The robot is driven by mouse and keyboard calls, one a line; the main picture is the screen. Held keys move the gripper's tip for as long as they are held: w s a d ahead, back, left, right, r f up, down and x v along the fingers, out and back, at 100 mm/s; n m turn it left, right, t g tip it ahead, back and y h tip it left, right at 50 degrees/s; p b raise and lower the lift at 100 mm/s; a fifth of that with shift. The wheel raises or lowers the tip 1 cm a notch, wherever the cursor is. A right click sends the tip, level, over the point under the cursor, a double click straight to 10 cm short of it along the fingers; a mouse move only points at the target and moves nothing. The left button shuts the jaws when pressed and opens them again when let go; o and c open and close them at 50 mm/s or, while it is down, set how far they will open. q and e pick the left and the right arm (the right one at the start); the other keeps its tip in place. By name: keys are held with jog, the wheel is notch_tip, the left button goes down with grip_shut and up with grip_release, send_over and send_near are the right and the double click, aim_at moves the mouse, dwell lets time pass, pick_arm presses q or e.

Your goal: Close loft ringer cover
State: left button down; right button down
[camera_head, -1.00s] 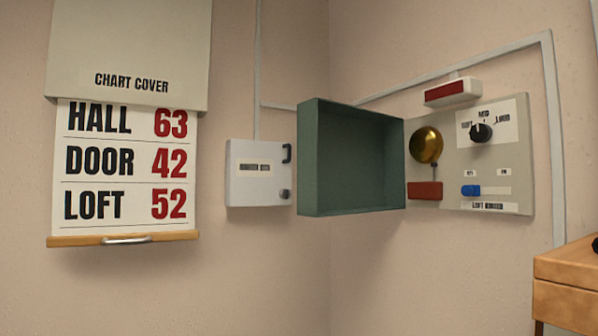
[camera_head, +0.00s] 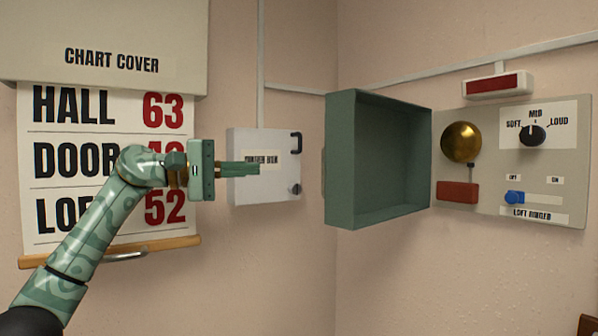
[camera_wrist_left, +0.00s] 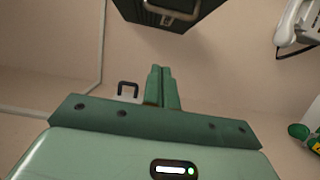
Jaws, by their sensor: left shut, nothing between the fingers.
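The loft ringer panel (camera_head: 480,180) is on the wall at the right, with a brass bell (camera_head: 461,142), a knob and a blue slider. Its green box-shaped cover (camera_head: 340,160) stands swung open to the left, its hollow side facing right and towards me. My left gripper (camera_head: 258,169) is shut and empty, left of the cover and apart from it in the picture, in front of the small grey box. Its shut fingers show in the left wrist view (camera_wrist_left: 162,88). A dark box-like thing with a handle (camera_wrist_left: 160,15) is at the top there; I cannot tell if it is the cover. My right gripper is not in view.
A small grey wall box (camera_head: 265,190) with a black handle hangs between the chart and the cover. The number chart (camera_head: 60,235) hangs at the left behind my arm. A white telephone (camera_wrist_left: 300,20) shows at the left wrist view's right edge.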

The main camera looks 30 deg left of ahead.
pick_arm(q)
jog(key=w+d+p, duration=0.3)
jog(key=w+d, duration=0.3)
jog(key=d, duration=0.4)
jog(key=shift+p, duration=0.3)
